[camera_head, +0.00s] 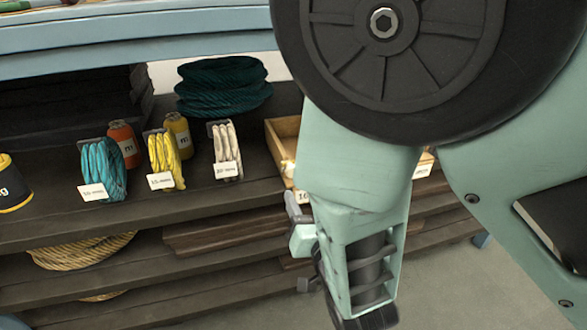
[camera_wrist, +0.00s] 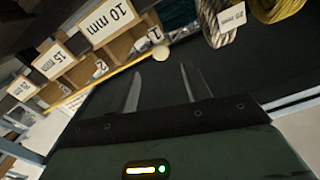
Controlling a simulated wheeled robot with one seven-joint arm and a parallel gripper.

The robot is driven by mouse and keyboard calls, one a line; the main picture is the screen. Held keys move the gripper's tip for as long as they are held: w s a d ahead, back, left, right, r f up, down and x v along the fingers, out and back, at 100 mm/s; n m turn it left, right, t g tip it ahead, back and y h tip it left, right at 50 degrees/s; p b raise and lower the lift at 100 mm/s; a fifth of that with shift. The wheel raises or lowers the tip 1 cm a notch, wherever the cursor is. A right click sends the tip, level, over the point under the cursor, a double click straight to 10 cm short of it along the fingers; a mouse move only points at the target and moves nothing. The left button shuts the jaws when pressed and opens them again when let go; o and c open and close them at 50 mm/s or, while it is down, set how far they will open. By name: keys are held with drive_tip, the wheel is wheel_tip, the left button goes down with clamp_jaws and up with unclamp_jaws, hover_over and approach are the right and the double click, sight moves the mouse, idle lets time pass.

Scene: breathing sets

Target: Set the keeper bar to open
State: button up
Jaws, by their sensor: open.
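In the wrist view, a thin yellow bar (camera_wrist: 105,80), which looks like the keeper bar, runs slantwise along a wooden compartment box (camera_wrist: 112,47). A pale round knob (camera_wrist: 161,53) shows at its upper right end. My gripper (camera_wrist: 160,69) is open and empty. Its two fingers point toward the knob, which appears just beyond and between the tips; I cannot tell whether they touch. In the head view, part of the wooden box (camera_head: 282,130) shows on the shelf, with my arm hiding its right side and most of the bar.
The box carries size labels such as the 10 mm label (camera_wrist: 111,17). Coils of teal cord (camera_head: 103,168), yellow cord (camera_head: 165,160) and white cord (camera_head: 226,150) stand left of the box. A lower shelf holds a tan rope coil (camera_head: 80,250). A blue rail (camera_head: 140,40) crosses above.

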sight(293, 174)
drive_tip(key=b+x, duration=0.1)
drive_tip(key=x, duration=0.7)
drive_tip(key=shift+w, duration=0.2)
